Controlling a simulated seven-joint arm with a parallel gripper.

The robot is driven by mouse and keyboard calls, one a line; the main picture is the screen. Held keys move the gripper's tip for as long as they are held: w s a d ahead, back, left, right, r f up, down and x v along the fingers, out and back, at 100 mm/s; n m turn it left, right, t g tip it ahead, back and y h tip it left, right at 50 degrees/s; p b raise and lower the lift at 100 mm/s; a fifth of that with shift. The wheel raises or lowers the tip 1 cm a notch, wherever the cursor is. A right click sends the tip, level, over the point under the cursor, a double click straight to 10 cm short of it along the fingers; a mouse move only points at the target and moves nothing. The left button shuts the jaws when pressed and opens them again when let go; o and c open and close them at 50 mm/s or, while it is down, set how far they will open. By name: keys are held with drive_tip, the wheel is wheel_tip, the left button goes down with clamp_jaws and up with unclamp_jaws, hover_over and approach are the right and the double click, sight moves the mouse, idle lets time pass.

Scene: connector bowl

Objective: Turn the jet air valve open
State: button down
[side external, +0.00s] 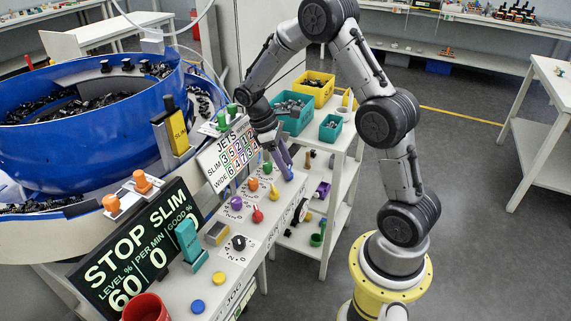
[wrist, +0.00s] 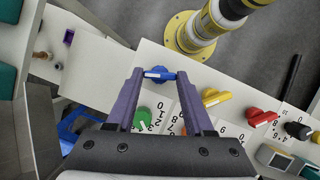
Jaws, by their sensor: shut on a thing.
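My gripper (wrist: 159,72) reaches over the front row of the white control panel (wrist: 190,86). Its two purple fingers are shut on a blue handle (wrist: 160,76) with a white stripe, which lies crosswise between the fingertips. No label naming the jet air valve is readable beside it. In the side view my gripper (side external: 285,165) points down at the far end of the panel, and its fingers mostly hide the blue handle.
Yellow (side external: 273,192), red (side external: 258,215) and black (side external: 239,243) knobs continue the row. Green (side external: 267,167), orange (side external: 253,184) and purple (side external: 236,203) knobs stand behind. The sign reads STOP SLIM (side external: 135,250). A shelf with teal bins (side external: 292,120) is close beside my gripper.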

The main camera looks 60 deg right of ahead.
drive_tip(key=m+y, duration=0.1)
drive_tip(key=m, duration=0.3)
drive_tip(key=m+y, duration=0.1)
drive_tip(key=m, duration=0.1)
drive_tip(key=shift+d+r+m+y, duration=0.1)
drive_tip(key=shift+d+m+y, duration=0.2)
drive_tip(key=m+y, duration=0.1)
drive_tip(key=m, duration=0.2)
drive_tip(key=m+t+y, duration=0.1)
drive_tip(key=m, duration=0.2)
drive_tip(key=shift+d, duration=0.2)
drive_tip(key=shift+c, duration=1.4)
unclamp_jaws()
drive_tip(key=shift+s, duration=0.1)
drive_tip(key=v, duration=1.3)
drive_tip(key=shift+r, duration=0.4)
drive_tip(key=shift+s+d, duration=0.1)
drive_tip(key=shift+d, duration=0.05)
